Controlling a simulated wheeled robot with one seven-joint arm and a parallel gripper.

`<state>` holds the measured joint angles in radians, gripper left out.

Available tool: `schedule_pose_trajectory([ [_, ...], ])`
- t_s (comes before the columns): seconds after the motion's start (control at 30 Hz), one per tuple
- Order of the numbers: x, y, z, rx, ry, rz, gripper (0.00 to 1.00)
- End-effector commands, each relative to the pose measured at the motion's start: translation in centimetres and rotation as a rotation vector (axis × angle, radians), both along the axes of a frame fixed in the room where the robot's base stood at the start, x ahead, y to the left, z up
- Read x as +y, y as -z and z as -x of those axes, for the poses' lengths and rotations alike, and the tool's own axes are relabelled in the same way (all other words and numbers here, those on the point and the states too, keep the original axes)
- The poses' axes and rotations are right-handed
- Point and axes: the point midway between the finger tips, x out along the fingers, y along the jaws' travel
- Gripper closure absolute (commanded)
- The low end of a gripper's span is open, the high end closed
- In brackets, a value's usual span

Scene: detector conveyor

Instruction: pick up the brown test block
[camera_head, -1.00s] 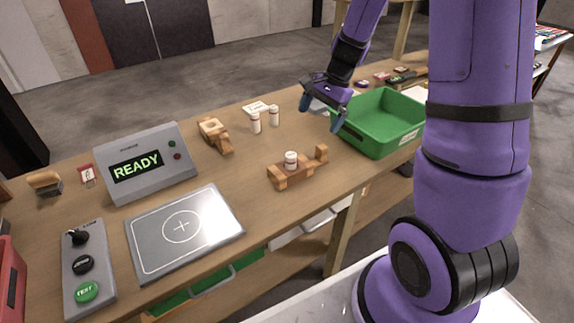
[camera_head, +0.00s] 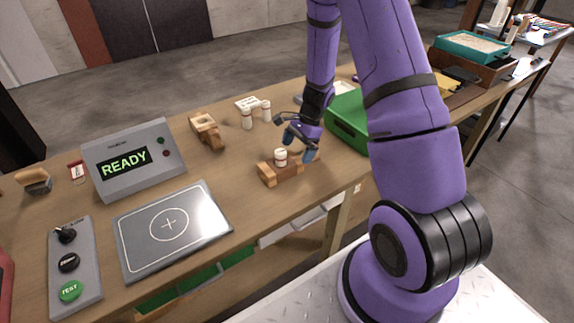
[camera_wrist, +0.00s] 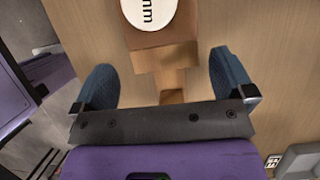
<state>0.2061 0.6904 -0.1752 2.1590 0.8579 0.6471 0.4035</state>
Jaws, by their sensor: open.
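A brown wooden block (camera_head: 285,173) with lighter wooden ends sits on the workbench, with a white round-topped piece (camera_head: 280,156) on it. In the wrist view the brown block (camera_wrist: 163,36) is at the top, under the white top marked "mm" (camera_wrist: 150,10), with lighter wood (camera_wrist: 166,57) in front of it. My gripper (camera_head: 298,138) is just above and behind the block's right part. In the wrist view its blue fingers are apart and empty (camera_wrist: 163,72), with the lighter wood lying between them in the picture. The fingers partly hide the block's right end in the head view.
A green bin (camera_head: 350,136) is close on the right. A grey READY display (camera_head: 132,160), metal plate (camera_head: 205,235) and button panel (camera_head: 75,270) occupy the left.

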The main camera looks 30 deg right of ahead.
Motion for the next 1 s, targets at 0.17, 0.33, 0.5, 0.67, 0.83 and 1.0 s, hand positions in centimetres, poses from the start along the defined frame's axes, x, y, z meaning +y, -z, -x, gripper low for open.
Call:
schedule_pose_trajectory([
  [0.17,0.6,1.3,-0.1,0.002,-0.001,-0.001,0.0],
  [0.33,1.5,3.5,-0.3,0.002,0.0,-0.001,0.0],
  [0.5,2.1,4.8,-0.3,0.0,0.0,0.0,0.0],
  [0.67,2.1,4.9,-0.3,-0.001,-0.001,0.001,0.0],
  [0.83,2.1,4.9,-0.3,-0.001,-0.001,0.0,0.18],
  [1.0,2.1,4.9,-0.3,-0.001,-0.001,0.0,0.56],
])
